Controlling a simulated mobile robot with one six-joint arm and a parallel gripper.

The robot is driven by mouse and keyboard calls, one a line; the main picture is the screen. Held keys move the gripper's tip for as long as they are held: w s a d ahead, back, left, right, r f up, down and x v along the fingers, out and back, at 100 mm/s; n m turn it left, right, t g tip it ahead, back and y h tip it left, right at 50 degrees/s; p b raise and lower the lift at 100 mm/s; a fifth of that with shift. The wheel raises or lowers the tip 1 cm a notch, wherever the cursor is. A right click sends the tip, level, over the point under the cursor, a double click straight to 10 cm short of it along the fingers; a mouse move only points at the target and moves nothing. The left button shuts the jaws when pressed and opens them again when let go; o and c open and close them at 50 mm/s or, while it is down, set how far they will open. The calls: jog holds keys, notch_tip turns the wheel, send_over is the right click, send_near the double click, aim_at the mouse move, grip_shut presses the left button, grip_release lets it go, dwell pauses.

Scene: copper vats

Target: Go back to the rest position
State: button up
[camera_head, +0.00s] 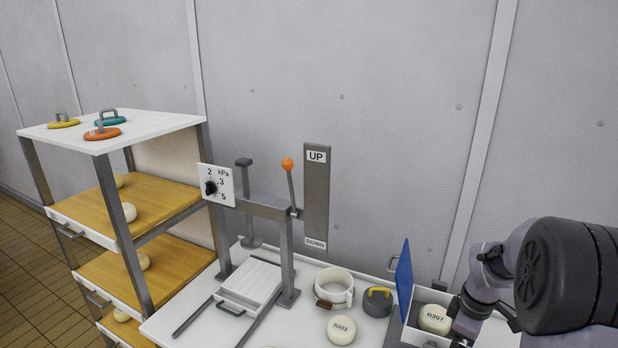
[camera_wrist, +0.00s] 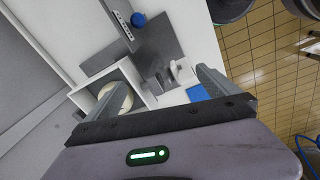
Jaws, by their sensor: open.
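My arm (camera_head: 560,275) is at the right of the head view, bent down over the right end of the white worktable (camera_head: 215,325). My gripper (camera_wrist: 155,84) shows in the wrist view with its two fingers spread apart and nothing between them. A pale round cheese marked R207 (camera_head: 434,318) sits in an open white box (camera_head: 415,337) with a raised blue lid (camera_head: 404,280), close beside the arm. In the wrist view a pale round cheese (camera_wrist: 118,98) lies in a white box, partly behind the left finger. The fingertips are hard to see in the head view.
A press frame (camera_head: 287,255) with an orange-knobbed lever (camera_head: 287,164) and an UP/DOWN plate (camera_head: 316,200) stands mid-table. Cheese R203 (camera_head: 341,330), a white ring mould (camera_head: 335,286) and a grey weight (camera_head: 377,302) lie between press and box. A shelf rack (camera_head: 160,130) stands left.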

jog(key=s+a+r+m+t+b, duration=0.1)
jog(key=s+a+r+m+b, duration=0.25)
jog(key=a, duration=0.35)
jog(key=s+a+r+m+t+b, duration=0.2)
jog(key=a+m+b, duration=0.1)
jog(key=a+b, duration=0.25)
jog(key=s+a+f+m+t+y+b, duration=0.2)
jog(key=s+a+f+m+b, duration=0.2)
jog(key=s+a+m+b, duration=0.3)
jog(key=s+a+m, duration=0.1)
jog(key=s+a, duration=0.3)
jog(key=s, duration=0.3)
jog(key=shift+s+f, duration=0.2)
jog(key=shift+s, duration=0.2)
